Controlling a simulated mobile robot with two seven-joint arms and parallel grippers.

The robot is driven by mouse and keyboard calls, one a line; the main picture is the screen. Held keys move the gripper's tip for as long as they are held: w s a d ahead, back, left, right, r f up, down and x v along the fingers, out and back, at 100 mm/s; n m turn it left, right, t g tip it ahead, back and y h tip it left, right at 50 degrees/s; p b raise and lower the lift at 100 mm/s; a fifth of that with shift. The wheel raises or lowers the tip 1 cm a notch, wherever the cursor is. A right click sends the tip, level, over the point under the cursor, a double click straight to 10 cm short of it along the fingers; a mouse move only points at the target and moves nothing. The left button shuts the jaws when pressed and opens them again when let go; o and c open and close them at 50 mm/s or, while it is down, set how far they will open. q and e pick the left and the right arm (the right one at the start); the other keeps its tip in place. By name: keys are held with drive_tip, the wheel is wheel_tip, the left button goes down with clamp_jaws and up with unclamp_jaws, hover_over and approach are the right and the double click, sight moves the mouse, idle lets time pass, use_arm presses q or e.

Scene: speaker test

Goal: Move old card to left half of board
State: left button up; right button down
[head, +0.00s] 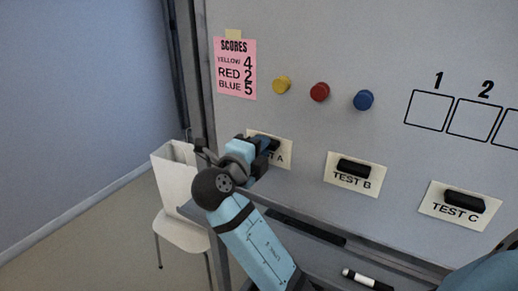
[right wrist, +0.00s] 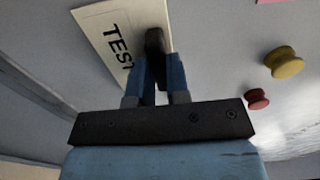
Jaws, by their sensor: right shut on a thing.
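A whiteboard (head: 320,40) fills most of the head view. Three cream cards are on it in a descending row: TEST A (head: 284,158), TEST B (head: 352,182) and TEST C (head: 455,209), each with a black bar-shaped piece. No card is marked old. My right gripper (head: 265,143) is at the TEST A card and hides part of it. In the right wrist view, its blue fingers (right wrist: 160,75) are shut on the black piece (right wrist: 154,42) of that card (right wrist: 104,28), which looks flat against the board. My left gripper is not in view.
A pink SCORES sheet (head: 236,70) hangs upper left. Yellow (head: 281,85), red (head: 319,92) and blue (head: 363,100) magnets sit beside it. Numbered boxes (head: 429,110) are at right. A marker (head: 367,279) lies below on the ledge. A white chair (head: 183,236) holds a white bag (head: 176,178).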

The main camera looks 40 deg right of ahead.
drive_tip(key=c, duration=0.6)
unclamp_jaws()
drive_tip(key=b+v, duration=0.5)
drive_tip(key=v, duration=0.2)
idle(0.4)
drive_tip(key=shift+w, duration=0.1)
